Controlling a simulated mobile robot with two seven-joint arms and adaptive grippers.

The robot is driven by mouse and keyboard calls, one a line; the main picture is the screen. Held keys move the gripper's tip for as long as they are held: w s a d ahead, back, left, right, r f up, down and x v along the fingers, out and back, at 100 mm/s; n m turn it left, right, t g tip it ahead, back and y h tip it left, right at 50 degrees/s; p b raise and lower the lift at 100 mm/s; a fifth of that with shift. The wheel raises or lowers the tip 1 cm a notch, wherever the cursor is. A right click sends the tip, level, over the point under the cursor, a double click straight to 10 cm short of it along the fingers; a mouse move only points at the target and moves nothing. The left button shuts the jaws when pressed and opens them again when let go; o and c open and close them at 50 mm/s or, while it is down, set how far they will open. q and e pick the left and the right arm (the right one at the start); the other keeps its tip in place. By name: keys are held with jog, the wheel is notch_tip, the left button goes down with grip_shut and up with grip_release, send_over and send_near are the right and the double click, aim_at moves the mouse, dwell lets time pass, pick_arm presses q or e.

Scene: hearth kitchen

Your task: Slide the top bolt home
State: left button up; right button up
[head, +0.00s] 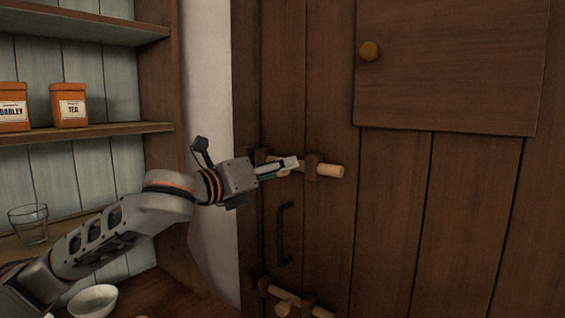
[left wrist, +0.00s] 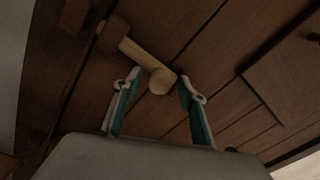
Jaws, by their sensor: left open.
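The top bolt (head: 331,171) is a pale wooden rod lying across the dark wooden door, running through a wooden bracket (head: 311,167). Its right end sticks out past the bracket. My left gripper (head: 281,167) is at the bolt's left part, just left of the bracket, and hides some of it. In the left wrist view the open fingers stand either side of a pale rounded peg (left wrist: 160,82) on the bolt, with no clear grip on it. Whether a finger touches it I cannot tell. My right gripper is in neither view.
A lower bolt (head: 318,311) and a black door handle (head: 283,235) are below. At left, shelves hold orange canisters (head: 69,106) and a glass (head: 29,223); a white bowl (head: 93,301) sits lower.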

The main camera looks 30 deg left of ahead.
pick_arm(q)
jog(key=shift+w+d, duration=0.15)
jog(key=shift+w, duration=0.9)
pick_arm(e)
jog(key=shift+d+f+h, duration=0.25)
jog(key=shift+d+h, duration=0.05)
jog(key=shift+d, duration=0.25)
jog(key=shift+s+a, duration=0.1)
pick_arm(q)
grip_shut()
jog(key=shift+a+f, duration=0.1)
jog(key=shift+a, duration=0.35)
jog(key=a+b, duration=0.1)
jog(key=a, duration=0.3)
jog(key=shift+w, duration=0.2)
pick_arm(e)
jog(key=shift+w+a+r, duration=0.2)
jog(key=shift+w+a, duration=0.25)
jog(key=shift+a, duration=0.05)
pick_arm(q)
grip_release()
jog(key=shift+a, duration=0.1)
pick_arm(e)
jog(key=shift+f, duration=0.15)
